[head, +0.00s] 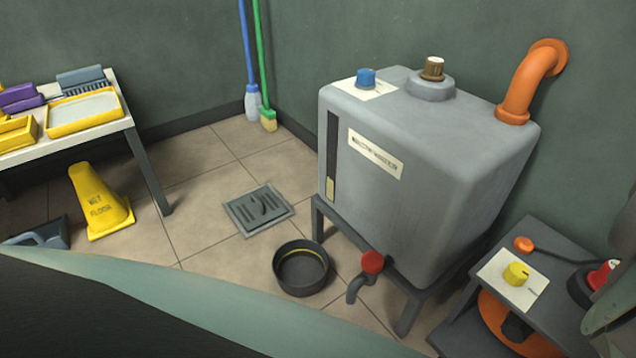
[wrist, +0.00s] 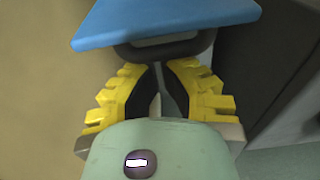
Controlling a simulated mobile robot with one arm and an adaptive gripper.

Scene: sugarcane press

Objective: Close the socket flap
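In the wrist view, a flat blue panel (wrist: 165,22) with a dark grey rounded bar (wrist: 165,50) along its lower edge lies just beyond my gripper (wrist: 159,68). It may be the socket flap, but its hinge and any socket behind it do not show. The yellow ribbed fingers with black inner pads lean toward each other, with a narrow gap between them. Their tips reach the dark bar, and I cannot tell whether they touch or hold it. In the head view, neither a socket flap nor my gripper can be made out.
A grey tank (head: 420,170) on a stand has a red-handled tap (head: 372,263). A black bowl (head: 301,268) and floor drain (head: 258,209) are nearby. A low table with a yellow knob (head: 516,273) is at right.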

